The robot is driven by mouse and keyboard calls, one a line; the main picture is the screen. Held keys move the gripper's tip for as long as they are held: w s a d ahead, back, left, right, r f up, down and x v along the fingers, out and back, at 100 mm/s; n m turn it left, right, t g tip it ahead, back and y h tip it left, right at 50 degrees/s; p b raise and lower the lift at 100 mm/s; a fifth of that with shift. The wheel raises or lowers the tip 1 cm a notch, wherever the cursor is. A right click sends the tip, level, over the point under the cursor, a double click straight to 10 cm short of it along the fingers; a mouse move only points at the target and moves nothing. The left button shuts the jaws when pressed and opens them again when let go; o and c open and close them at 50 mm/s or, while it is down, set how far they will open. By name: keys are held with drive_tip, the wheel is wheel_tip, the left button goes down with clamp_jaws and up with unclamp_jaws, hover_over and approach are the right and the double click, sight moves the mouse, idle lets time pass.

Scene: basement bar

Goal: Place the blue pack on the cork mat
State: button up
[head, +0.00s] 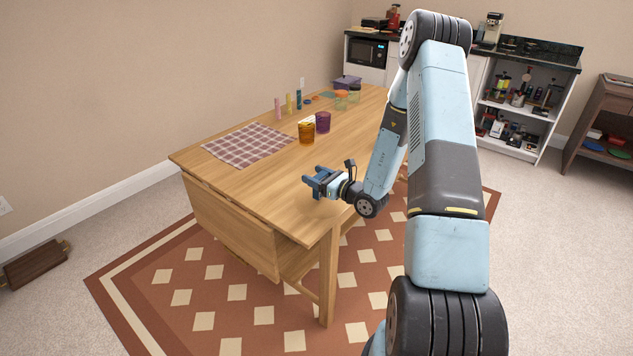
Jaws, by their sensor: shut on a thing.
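My gripper (314,182) is over the near edge of the wooden table, pointing left. It is shut on a small dark blue thing, which I take to be the blue pack; its outline is hard to tell from the blue-grey fingers at this size. No other blue pack shows on the table. I cannot make out a cork mat for certain; small flat coloured pieces lie at the table's far end, too small to identify.
The wooden table (262,190) has a checked cloth (249,146), an amber cup (307,134) and a purple cup (323,122). Several slim bottles and a purple pot (347,82) stand farther back. The near tabletop is mostly clear. My arm hides part of the right side.

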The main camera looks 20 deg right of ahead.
drive_tip(key=shift+f, duration=0.95)
drive_tip(key=shift+f, duration=0.1)
drive_tip(key=o, duration=1.1)
